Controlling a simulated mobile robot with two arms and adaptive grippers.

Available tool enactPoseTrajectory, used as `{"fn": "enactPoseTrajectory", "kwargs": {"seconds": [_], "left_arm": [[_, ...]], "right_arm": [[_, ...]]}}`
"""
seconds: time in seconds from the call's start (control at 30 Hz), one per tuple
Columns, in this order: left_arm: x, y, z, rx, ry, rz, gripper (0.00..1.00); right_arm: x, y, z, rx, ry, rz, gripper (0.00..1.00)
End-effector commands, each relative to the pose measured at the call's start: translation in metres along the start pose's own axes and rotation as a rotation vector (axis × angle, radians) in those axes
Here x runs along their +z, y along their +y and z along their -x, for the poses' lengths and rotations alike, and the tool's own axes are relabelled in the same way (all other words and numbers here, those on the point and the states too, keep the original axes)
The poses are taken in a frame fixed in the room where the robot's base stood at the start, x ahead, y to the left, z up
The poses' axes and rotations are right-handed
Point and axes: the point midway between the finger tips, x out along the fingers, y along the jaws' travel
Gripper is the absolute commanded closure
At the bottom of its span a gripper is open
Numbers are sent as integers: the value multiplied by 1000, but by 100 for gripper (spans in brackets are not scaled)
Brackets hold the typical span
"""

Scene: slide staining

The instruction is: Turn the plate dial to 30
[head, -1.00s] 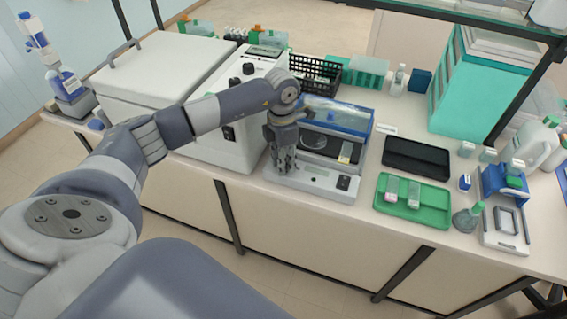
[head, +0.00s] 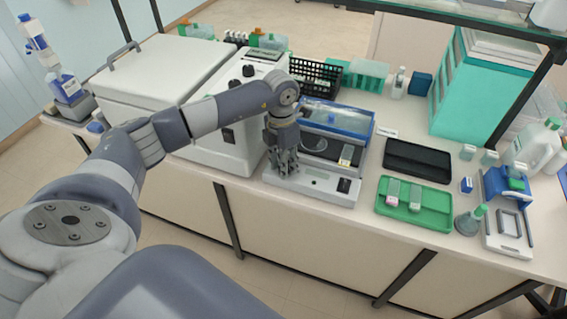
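A low white device (head: 318,187) with a blue-framed clear cover (head: 338,118) stands at the bench's front edge, in the middle of the head view. A dark round plate shows under the cover, and a black switch (head: 344,185) sits at the right of its front panel. My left gripper (head: 284,168) points down over the left part of that panel. Its fingers look close together, but I cannot tell whether they are shut or touch anything. The plate dial is not clearly seen; the gripper covers that part of the panel. My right gripper is not in view.
A large white machine (head: 225,125) with black knobs stands close on the left. A black wire basket (head: 315,77) is behind. On the right are a black tray (head: 416,160), a green tray (head: 432,217) with two small boxes, and a flask (head: 470,220).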

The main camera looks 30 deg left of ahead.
Motion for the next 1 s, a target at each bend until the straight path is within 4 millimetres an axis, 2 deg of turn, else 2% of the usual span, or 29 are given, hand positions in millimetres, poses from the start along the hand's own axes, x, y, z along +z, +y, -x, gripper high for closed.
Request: {"fn": "enactPoseTrajectory", "kwargs": {"seconds": [0.33,0.47,0.57,0.8,1.0], "left_arm": [[0,0,0,-1,0,-1,54],[1,0,7,-1,-3,-1,54],[1,0,22,0,-4,-1,54],[1,0,74,1,-5,-2,54],[0,0,106,0,-3,0,54]], "right_arm": [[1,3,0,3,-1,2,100],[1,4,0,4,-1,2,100],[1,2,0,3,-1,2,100],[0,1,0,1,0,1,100],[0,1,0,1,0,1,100]]}}
